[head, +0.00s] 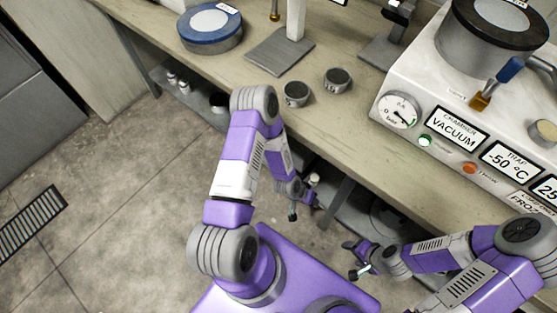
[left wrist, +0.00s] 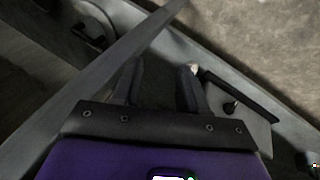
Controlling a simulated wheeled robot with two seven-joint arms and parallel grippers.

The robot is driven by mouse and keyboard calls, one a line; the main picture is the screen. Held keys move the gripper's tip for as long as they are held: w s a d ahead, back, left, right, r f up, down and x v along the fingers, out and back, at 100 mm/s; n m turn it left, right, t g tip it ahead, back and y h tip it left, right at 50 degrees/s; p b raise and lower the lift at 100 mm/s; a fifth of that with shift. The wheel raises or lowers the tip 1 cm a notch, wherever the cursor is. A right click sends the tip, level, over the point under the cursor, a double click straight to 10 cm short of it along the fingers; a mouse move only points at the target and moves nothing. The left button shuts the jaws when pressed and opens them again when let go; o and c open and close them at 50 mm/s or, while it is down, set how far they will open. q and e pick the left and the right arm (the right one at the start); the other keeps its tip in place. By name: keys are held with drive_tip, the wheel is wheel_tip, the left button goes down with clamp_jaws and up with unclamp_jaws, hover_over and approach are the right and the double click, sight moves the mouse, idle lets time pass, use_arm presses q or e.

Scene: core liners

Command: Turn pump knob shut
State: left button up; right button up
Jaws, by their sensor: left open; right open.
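A freeze-drying machine (head: 420,75) stands on the bench at the right in the head view, with a round pressure gauge (head: 399,110). A grey and brass knob (head: 543,133) is at its right edge, partly cut off by the frame; I cannot tell whether it is the pump knob. A blue-handled brass valve (head: 497,84) sits below the chamber. My left gripper (head: 303,203) is low by the bench's front edge, open and empty; its two fingers (left wrist: 159,85) show apart in the left wrist view. My right gripper (head: 360,259) is open and empty in front of the lower shelf, well below the machine's panel.
The bench (head: 345,135) carries two small grey cups (head: 296,93), a blue-rimmed round container (head: 210,29) and a stand with a flat base (head: 279,52). A lower shelf (head: 190,95) with small bottles runs underneath. The floor (head: 110,180) at left is clear apart from a grate.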

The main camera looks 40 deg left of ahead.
use_arm(q)
drive_tip(key=w+a+f+m+t+y+p, duration=0.15)
drive_tip(key=w+a+f+t, duration=0.35)
drive_tip(key=w+a+f, duration=0.55)
drive_tip(key=s+a+f+m+t+y+p, duration=0.1)
drive_tip(key=a+f+m+t+y, duration=0.15)
drive_tip(key=a, duration=0.25)
drive_tip(key=s+a+f+m+t+y, duration=0.1)
drive_tip(key=a+f+t, duration=0.15)
drive_tip(key=a, duration=0.25)
drive_tip(key=b+x, duration=0.4)
drive_tip(key=x, duration=0.3)
drive_tip(key=shift+a, duration=0.2)
clamp_jaws()
